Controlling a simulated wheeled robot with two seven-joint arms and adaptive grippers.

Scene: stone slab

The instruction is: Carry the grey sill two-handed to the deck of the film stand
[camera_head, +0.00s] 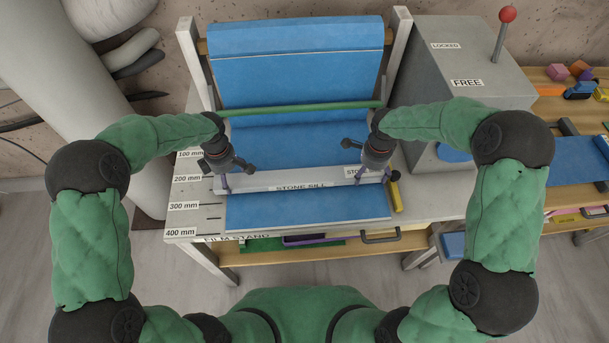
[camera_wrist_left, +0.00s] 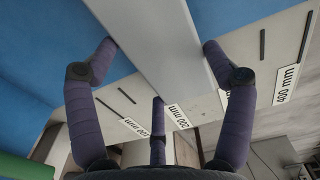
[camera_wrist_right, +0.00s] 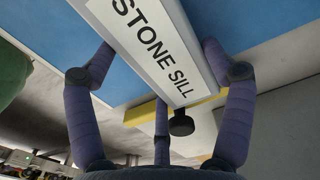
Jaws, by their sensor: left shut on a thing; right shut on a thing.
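The grey sill (camera_head: 262,181), labelled STONE SILL, lies crosswise over the blue film (camera_head: 305,208) on the deck of the film stand (camera_head: 182,220). It sits near the 200 mm mark; I cannot tell whether it touches the film. My left gripper (camera_head: 224,180) is shut on its left end, with purple fingers on both sides of the sill (camera_wrist_left: 160,40) in the left wrist view. My right gripper (camera_head: 364,174) is shut on its right end, and the label shows between the fingers in the right wrist view (camera_wrist_right: 150,40). The sill looks about level.
A blue film roll (camera_head: 296,60) hangs between posts at the back, with a green bar (camera_head: 300,109) in front. A grey box (camera_head: 465,75) marked LOCKED and FREE, with a red-knobbed lever (camera_head: 507,15), stands at right. A yellow, black-knobbed piece (camera_head: 395,192) is beside the sill's right end.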

